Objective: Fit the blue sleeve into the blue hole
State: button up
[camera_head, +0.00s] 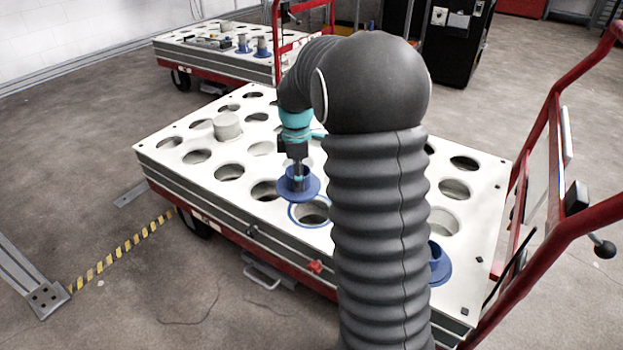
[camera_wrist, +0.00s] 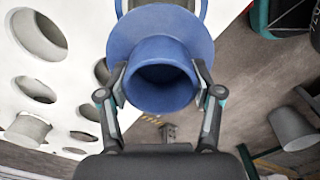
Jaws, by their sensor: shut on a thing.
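My gripper (camera_head: 298,178) points down over the white perforated top of the near cart and is shut on a blue flanged sleeve (camera_head: 309,190). In the wrist view the sleeve (camera_wrist: 160,48) sits between the two fingertips (camera_wrist: 161,84), its round collar towards the camera and its wide flange beyond. The blue-rimmed hole (camera_head: 293,216) lies just in front of and slightly right of the sleeve in the head view. The sleeve is outside this hole; I cannot tell its exact height above the top. Part of a blue rim shows behind the flange in the wrist view.
The near cart's top (camera_head: 225,197) has many plain holes. A grey cylinder (camera_head: 227,126) stands on it at the left. Another blue flanged part (camera_head: 441,266) is partly hidden behind my arm. A red handle frame (camera_head: 560,210) rises at the right. A second cart (camera_head: 200,58) stands behind.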

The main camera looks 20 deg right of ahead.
aim_at(312, 185)
jog(key=n, duration=0.2)
jog(key=d+n, duration=0.1)
jog(key=s+d+n+b, duration=0.1)
jog(key=n, duration=0.1)
jog(key=shift+s+d+n, duration=0.1)
jog(key=shift+d+n, duration=0.15)
jog(key=shift+n, duration=0.05)
jog(key=shift+s+d+n, duration=0.15)
jog(key=shift+d+n, duration=0.1)
jog(key=shift+n, duration=0.35)
jog(key=shift+r, duration=0.1)
jog(key=shift+d, duration=0.1)
jog(key=shift+f+b, duration=1.55)
jog(key=shift+f, duration=1.4)
jog(key=shift+p, duration=0.4)
jog(key=shift+f+b, duration=0.85)
jog(key=shift+f, duration=0.8)
jog(key=o, duration=1.4)
